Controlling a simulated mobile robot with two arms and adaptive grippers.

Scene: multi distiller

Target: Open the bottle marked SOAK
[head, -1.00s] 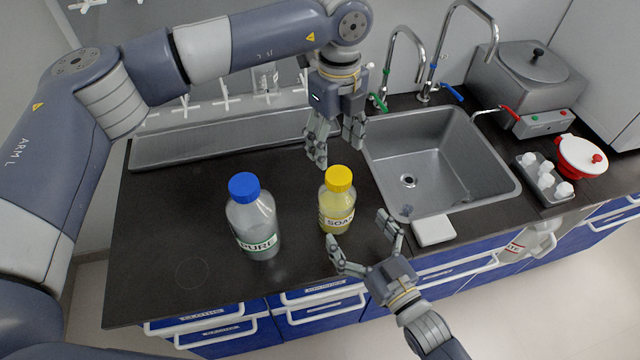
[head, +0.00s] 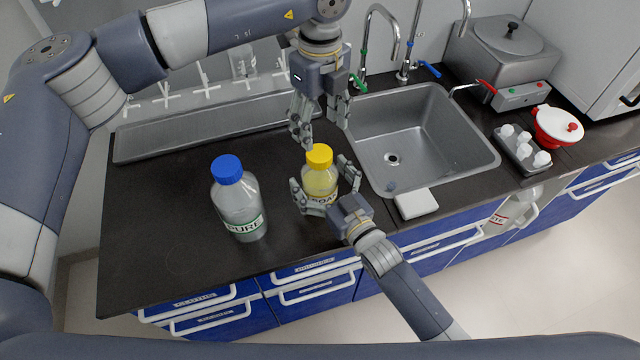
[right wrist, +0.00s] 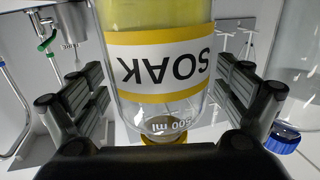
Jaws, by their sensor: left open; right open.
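The SOAK bottle (head: 318,183) stands upright on the dark counter with its yellow cap (head: 319,156) on. It holds yellow liquid. It also fills the middle of the right wrist view (right wrist: 158,50), label upside down. My right gripper (head: 321,182) is open, with one finger on each side of the bottle's body; I cannot tell whether they touch it. My left gripper (head: 321,138) is open and points down just above and behind the yellow cap, apart from it as far as I can see.
The PURE bottle (head: 238,205) with a blue cap stands to the left. A steel sink (head: 425,130) lies to the right, with a white block (head: 416,203) at its front edge. A grey rack (head: 521,148) and a red-white pot (head: 557,127) stand farther right.

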